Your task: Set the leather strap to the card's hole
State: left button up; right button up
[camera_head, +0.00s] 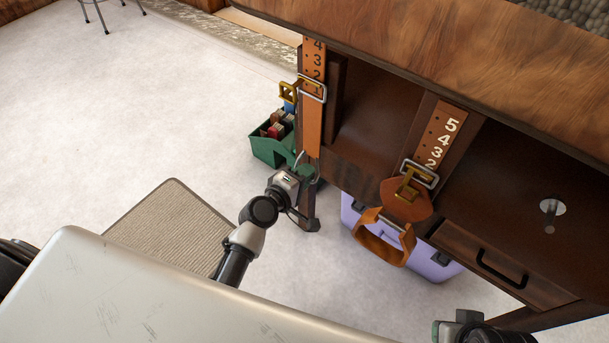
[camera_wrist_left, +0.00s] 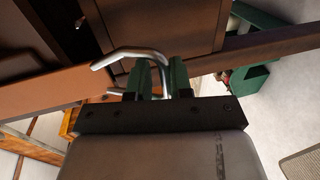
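A leather strap (camera_head: 314,120) with numbers and a buckle (camera_head: 311,88) hangs at the left end of the wooden cabinet. A second numbered strap (camera_head: 440,138) hangs to its right, with a buckle (camera_head: 419,173) and a tan leather loop (camera_head: 385,238) below. My left gripper (camera_head: 302,172) is at the lower end of the left strap. In the left wrist view its green fingers (camera_wrist_left: 160,80) are close together around a bent metal hook (camera_wrist_left: 128,53). A brown band (camera_wrist_left: 45,98) runs at the left there. My right gripper (camera_head: 447,326) shows only partly at the bottom edge. I see no card.
The cabinet has a drawer (camera_head: 500,270) at the right. A green caddy (camera_head: 268,150) stands behind the left strap and a lilac box (camera_head: 345,213) under the cabinet. A woven mat (camera_head: 170,225) lies on the pale floor, which is clear at the left.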

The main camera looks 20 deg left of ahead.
pick_arm(q)
jog(key=shift+o, duration=1.1)
jog(key=shift+r, duration=0.2)
jog(key=shift+f, duration=0.1)
jog(key=shift+s+a, duration=0.1)
jog(key=shift+s, duration=0.05)
jog(key=p+v, duration=0.1)
jog(key=v, duration=0.9)
jog(key=shift+s, duration=0.25)
